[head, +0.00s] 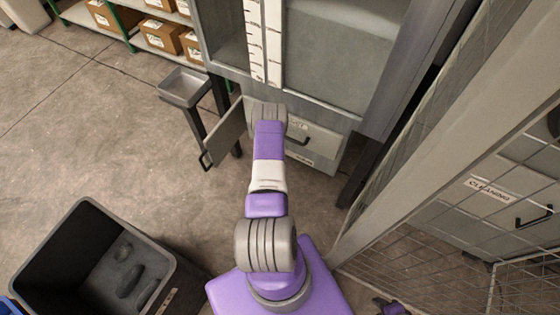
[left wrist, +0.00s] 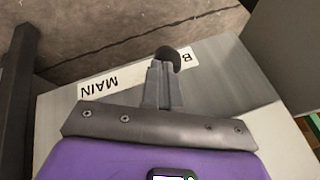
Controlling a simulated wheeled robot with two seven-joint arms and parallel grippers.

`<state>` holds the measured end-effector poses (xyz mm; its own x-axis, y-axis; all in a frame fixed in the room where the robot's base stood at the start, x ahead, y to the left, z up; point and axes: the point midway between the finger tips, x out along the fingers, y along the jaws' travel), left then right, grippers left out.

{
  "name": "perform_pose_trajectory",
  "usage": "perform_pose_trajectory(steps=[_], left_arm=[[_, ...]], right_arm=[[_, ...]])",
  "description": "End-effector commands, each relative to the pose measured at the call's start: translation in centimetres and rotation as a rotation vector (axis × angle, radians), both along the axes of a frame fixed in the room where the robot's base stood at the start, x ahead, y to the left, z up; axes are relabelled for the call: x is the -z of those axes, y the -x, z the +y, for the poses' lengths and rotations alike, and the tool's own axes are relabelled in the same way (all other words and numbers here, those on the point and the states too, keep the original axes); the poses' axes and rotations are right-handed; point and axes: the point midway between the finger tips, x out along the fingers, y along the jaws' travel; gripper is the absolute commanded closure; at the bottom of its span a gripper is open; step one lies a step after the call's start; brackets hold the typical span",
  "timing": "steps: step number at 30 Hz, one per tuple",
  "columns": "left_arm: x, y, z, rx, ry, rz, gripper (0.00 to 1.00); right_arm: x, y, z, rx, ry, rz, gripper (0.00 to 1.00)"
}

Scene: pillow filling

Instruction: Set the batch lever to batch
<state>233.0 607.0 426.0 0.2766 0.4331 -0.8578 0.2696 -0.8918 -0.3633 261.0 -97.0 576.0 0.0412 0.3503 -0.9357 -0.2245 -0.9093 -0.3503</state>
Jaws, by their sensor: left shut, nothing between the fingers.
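In the left wrist view a white panel (left wrist: 222,75) carries a label reading MAIN (left wrist: 98,86) and a second label (left wrist: 186,59) of which only a B shows. A dark round knob (left wrist: 176,56), which looks like the batch lever's end, lies right at the fingertips, between the two labels. My left gripper (left wrist: 161,65) is shut and empty, with its tips at or just beside the knob; I cannot tell whether they touch. The lever's shaft is hidden. In the head view my left arm reaches the machine (head: 335,50) and hides the gripper and knob.
A small door (head: 226,135) stands open left of my arm, beside a metal tray (head: 184,87). A dark bin (head: 60,235) stands at the lower left. A mesh fence (head: 425,240) closes off the right side. Shelves with boxes (head: 158,35) are at the back left. Floor between is clear.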

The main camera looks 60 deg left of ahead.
Motion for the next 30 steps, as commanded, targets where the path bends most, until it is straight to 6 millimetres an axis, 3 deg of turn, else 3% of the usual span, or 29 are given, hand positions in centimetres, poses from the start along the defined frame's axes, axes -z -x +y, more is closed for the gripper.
perform_pose_trajectory(steps=[20, 26, 30], left_arm=[[-0.1, 0.4, 0.5, -0.006, 0.000, 0.001, 1.00], [-0.9, 0.5, -1.1, -0.002, 0.003, 0.002, 1.00], [-1.9, 0.6, -3.4, -0.003, 0.005, 0.004, 1.00]], right_arm=[[0.1, 0.0, 0.0, 0.000, 0.000, 0.000, 0.57], [-1.3, 0.0, 0.0, 0.000, 0.000, 0.000, 0.57], [-3.2, 0.0, 0.0, 0.000, 0.000, 0.000, 0.57]])
